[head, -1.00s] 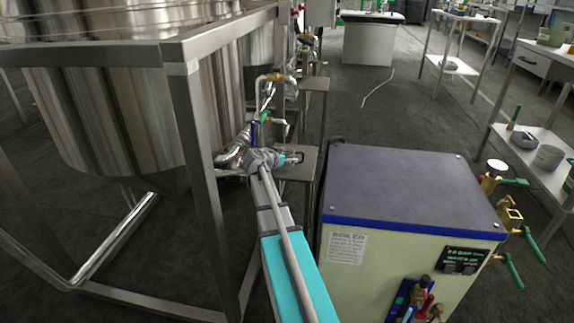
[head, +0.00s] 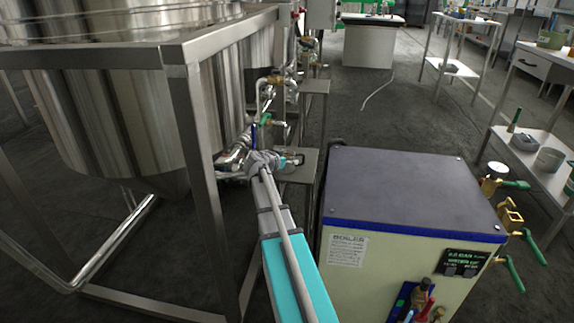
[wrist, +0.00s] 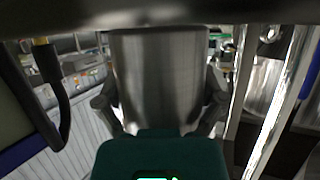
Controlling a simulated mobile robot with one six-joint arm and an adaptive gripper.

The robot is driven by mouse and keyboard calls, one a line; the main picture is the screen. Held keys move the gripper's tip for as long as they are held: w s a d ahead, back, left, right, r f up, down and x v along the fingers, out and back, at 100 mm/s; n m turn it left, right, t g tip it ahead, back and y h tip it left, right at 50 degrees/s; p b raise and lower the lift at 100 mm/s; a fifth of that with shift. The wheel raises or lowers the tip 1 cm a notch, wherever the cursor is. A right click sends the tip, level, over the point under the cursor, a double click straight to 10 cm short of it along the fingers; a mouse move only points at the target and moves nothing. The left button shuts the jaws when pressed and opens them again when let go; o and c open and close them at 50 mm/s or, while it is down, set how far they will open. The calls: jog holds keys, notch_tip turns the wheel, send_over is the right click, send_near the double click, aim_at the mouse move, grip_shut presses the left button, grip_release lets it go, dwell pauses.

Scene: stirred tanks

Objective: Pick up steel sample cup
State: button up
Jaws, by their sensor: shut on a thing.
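The steel sample cup (wrist: 158,75) fills the middle of the wrist view as a brushed metal cylinder. My gripper (wrist: 160,108) has a dark finger on each side of it and is shut on it. In the head view my gripper (head: 292,160) is at the far end of my arm, over a small steel stand (head: 300,172) beside the tank's pipework. The cup is too small and too hidden to make out in the head view. I cannot tell whether it touches the stand.
A large steel tank (head: 100,115) in a square frame (head: 195,140) stands left of my arm. A boiler (head: 410,190) with a dark top is close on the right. Pipes and a green-handled valve (head: 268,120) are just behind my gripper. Open floor lies behind the boiler.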

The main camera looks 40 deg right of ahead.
jog(key=shift+r, duration=0.2)
notch_tip(320, 180, up, 4)
jog(key=p, duration=0.4)
jog(key=shift+f, duration=0.2)
jog(key=s+a, duration=1.1)
jog(key=a, duration=0.2)
jog(key=shift+s+a+f, duration=0.25)
jog(key=shift+s+a, duration=0.05)
jog(key=shift+s, duration=0.05)
jog(key=shift+r, duration=0.15)
